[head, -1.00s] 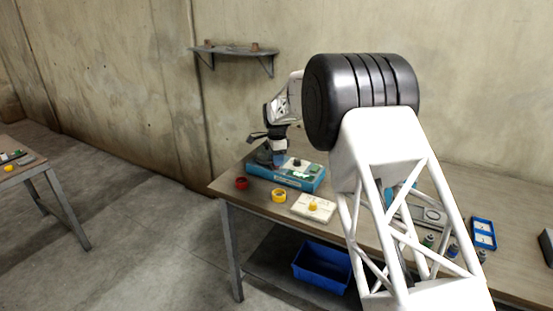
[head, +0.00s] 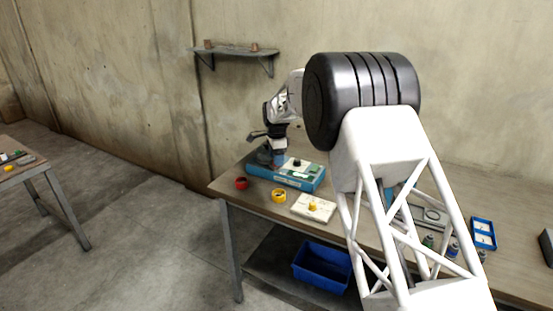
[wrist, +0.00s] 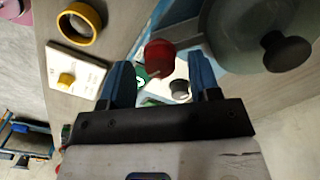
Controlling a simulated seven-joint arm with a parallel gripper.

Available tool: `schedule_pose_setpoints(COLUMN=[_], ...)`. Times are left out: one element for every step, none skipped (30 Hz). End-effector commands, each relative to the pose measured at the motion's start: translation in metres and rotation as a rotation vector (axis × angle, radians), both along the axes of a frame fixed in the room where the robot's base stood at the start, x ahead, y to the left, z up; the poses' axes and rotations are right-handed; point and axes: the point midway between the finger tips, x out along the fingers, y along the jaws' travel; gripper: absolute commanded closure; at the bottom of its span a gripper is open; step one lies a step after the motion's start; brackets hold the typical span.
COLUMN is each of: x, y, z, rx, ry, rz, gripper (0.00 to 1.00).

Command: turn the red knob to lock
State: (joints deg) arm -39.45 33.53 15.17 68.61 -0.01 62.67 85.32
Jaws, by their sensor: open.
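The red knob (wrist: 158,58) shows in the wrist view between the two blue fingertips of my gripper (wrist: 158,64). The fingers are open, with a gap on both sides of the knob; whether they surround it or stop short of it I cannot tell. Behind it lies a pale panel with a green patch and a black knob (wrist: 180,89). In the head view my gripper (head: 273,155) is over the left end of the blue box (head: 285,177). The red knob cannot be made out there.
A grey round part with a black knob (wrist: 285,52) stands close to the right finger. A red ring (head: 241,183), a yellow ring (head: 279,195) and a white plate with a yellow knob (head: 313,208) lie along the table's front. A blue bin (head: 322,266) is below.

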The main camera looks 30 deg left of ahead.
Motion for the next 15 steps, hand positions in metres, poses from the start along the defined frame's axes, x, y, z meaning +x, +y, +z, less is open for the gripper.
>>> schedule_pose_setpoints(x=[0.0, 0.0, 0.0, 0.0, 0.0, 0.0, 0.0, 0.0, 0.0, 0.0, 0.0, 0.0, 0.0, 0.0, 0.0], y=[0.0, 0.0, 0.0, 0.0, 0.0, 0.0, 0.0, 0.0, 0.0, 0.0, 0.0, 0.0, 0.0, 0.0, 0.0], z=[0.005, 0.007, 0.011, 0.015, 0.018, 0.023, 0.026, 0.03, 0.035, 0.039, 0.043, 0.048, 0.051, 0.055, 0.059], rx=[0.001, 0.001, 0.001, 0.001, 0.001, 0.001, 0.001, 0.001, 0.001, 0.0, 0.0, 0.0, 0.001, 0.001, 0.001], ry=[-0.001, -0.001, -0.001, -0.001, -0.001, -0.001, -0.001, -0.001, -0.001, 0.0, 0.0, 0.0, -0.001, -0.001, -0.001], rz=[0.0, 0.0, 0.0, 0.0, 0.0, 0.0, 0.0, 0.0, 0.0, 0.0, 0.0, 0.0, 0.0, 0.0, 0.0], gripper=[0.43, 0.43, 0.43, 0.43, 0.43, 0.43, 0.43, 0.43, 0.43, 0.43, 0.43, 0.43, 0.43, 0.43, 0.43])
